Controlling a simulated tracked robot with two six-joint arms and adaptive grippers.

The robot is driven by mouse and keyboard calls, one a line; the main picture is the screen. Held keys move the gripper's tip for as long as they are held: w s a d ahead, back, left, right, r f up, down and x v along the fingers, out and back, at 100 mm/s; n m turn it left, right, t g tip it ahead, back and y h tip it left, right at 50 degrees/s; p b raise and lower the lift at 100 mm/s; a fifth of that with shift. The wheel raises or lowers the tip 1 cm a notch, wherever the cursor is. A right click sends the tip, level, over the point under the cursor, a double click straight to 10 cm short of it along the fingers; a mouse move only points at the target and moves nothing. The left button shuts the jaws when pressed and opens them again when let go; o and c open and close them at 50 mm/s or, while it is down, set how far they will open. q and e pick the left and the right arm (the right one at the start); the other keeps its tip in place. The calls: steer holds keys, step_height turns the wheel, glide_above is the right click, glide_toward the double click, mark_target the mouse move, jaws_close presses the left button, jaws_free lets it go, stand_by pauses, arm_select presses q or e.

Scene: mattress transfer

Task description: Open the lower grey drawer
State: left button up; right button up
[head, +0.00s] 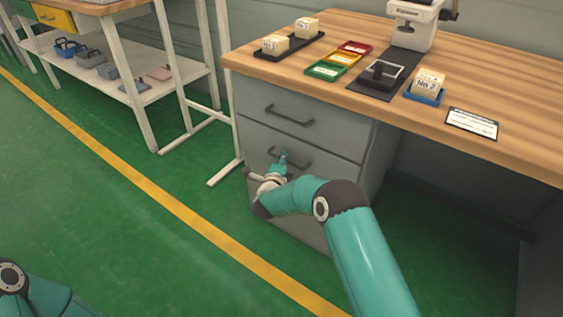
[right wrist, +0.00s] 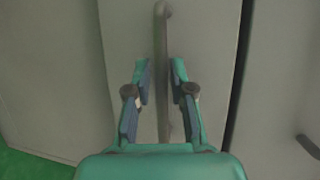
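The grey drawer cabinet (head: 250,120) stands under the left part of the wooden bench. Its upper drawer has a dark bar handle (head: 289,117), and the drawer below has a similar handle (head: 300,160). Both drawers look closed. My right gripper (head: 283,161) is at the lower of these two handles, which it partly covers. In the right wrist view, the fingers of my right gripper (right wrist: 159,82) are apart, with the handle bar (right wrist: 163,50) between them and a small gap on each side. My left gripper is out of view.
The wooden bench top (head: 490,80) overhangs the cabinet and carries small trays, boxes and a white device (head: 415,25). A white shelf rack (head: 140,85) stands to the left. The green floor (head: 110,200) in front is clear, with a yellow line.

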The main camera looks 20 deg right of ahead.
jaws_close()
